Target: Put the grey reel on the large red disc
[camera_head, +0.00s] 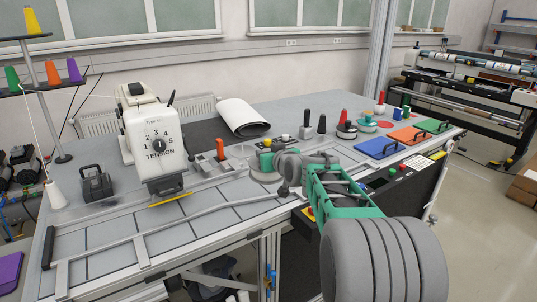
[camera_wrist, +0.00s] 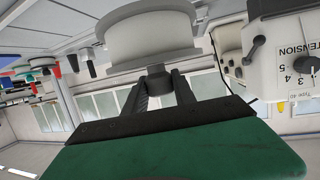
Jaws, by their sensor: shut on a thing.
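The grey reel (camera_wrist: 150,38) fills the upper middle of the wrist view, with a wide flange and a small dark hub. My gripper (camera_wrist: 163,88) is shut on this hub with two dark fingers. In the head view, a pale round shape (camera_head: 264,174) by my wrist looks like the same reel, partly hidden by the wrist. It is low over the table, and I cannot tell whether it touches.
The white tension box (camera_head: 155,140) stands left of my gripper. A long grey rail (camera_head: 200,212) crosses the table front. Dark and red-topped pegs (camera_head: 321,127) stand behind my wrist. Blue, orange and green panels (camera_head: 378,147) lie along the right edge.

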